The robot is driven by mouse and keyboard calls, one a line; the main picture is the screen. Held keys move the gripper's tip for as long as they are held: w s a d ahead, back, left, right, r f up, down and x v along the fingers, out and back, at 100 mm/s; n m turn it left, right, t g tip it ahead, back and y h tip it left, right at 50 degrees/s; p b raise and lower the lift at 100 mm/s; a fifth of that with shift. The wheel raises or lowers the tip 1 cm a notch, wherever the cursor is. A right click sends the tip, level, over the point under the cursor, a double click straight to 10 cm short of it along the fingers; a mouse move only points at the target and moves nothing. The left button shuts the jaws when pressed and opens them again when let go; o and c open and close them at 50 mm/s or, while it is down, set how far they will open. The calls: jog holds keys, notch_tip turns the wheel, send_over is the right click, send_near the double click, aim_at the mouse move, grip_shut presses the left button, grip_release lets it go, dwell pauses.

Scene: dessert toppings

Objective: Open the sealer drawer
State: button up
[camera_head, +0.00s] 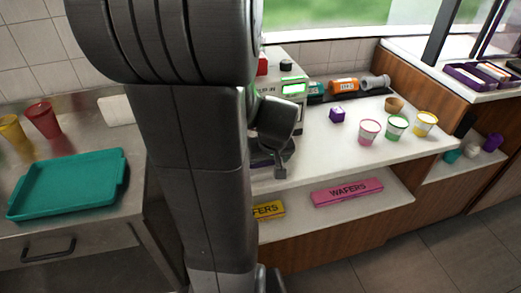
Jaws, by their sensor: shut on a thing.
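The sealer (292,80) is a pale machine with a lit green display and red and black knobs on top. It stands on the white counter, behind my arm, which hides its left side and most of its front. A dark purple part low at its front, likely the sealer drawer (260,159), shows only as a sliver beside my arm. My gripper (281,170) is at the sealer's front, pointing down, shut on what seems to be the drawer's handle. The grip itself is mostly hidden, and I cannot tell how far the drawer is out.
Pink (347,191) and yellow (268,210) wafer boxes lie on the shelf below. A teal tray (70,184) is on the steel counter (130,140) at left.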

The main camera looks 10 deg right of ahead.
jog(key=shift+s+d+b, duration=0.15)
jog(key=shift+s+b, duration=0.15)
jog(key=shift+s, duration=2.2)
jog(key=o, duration=1.1)
jog(key=shift+r, duration=0.15)
jog(key=p+v, duration=0.1)
jog(key=v, duration=1.2)
jog(key=shift+s+r, duration=0.2)
jog(key=shift+f, duration=0.1)
jog(key=b+x, duration=0.1)
jog(key=x, duration=1.2)
jog(key=shift+w+f, duration=0.25)
